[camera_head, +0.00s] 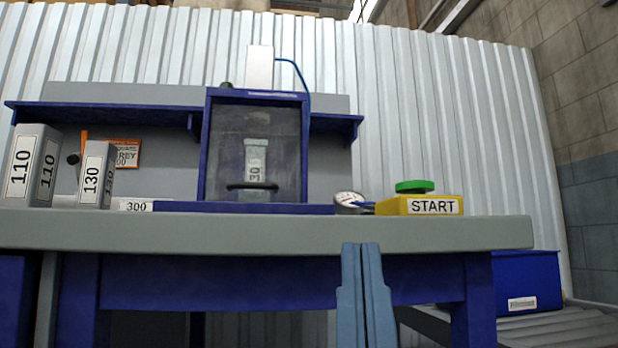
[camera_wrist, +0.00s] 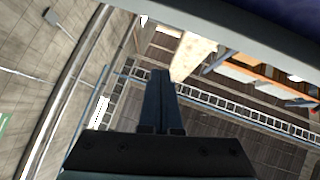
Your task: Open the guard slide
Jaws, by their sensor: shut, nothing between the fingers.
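The guard slide (camera_head: 227,150) is a clear panel in a blue frame standing on the table. It looks down and closed, with a dark handle (camera_head: 252,186) near its bottom. A grey block (camera_head: 256,160) with a number label shows behind the panel. My gripper (camera_head: 361,246) is in front of the table's front edge, below and to the right of the handle, apart from it. Its two blue-grey fingers point up and are together, with nothing between them. In the wrist view the fingers (camera_wrist: 160,75) also show shut; the guard slide is not seen there.
The table (camera_head: 270,234) has a thick front edge. A yellow START box (camera_head: 420,206) with a green button (camera_head: 414,186) and a round gauge (camera_head: 349,199) stand right of the guard. Blocks labelled 110 (camera_head: 32,165) and 130 (camera_head: 96,174) stand left. A blue bin (camera_head: 526,283) is lower right.

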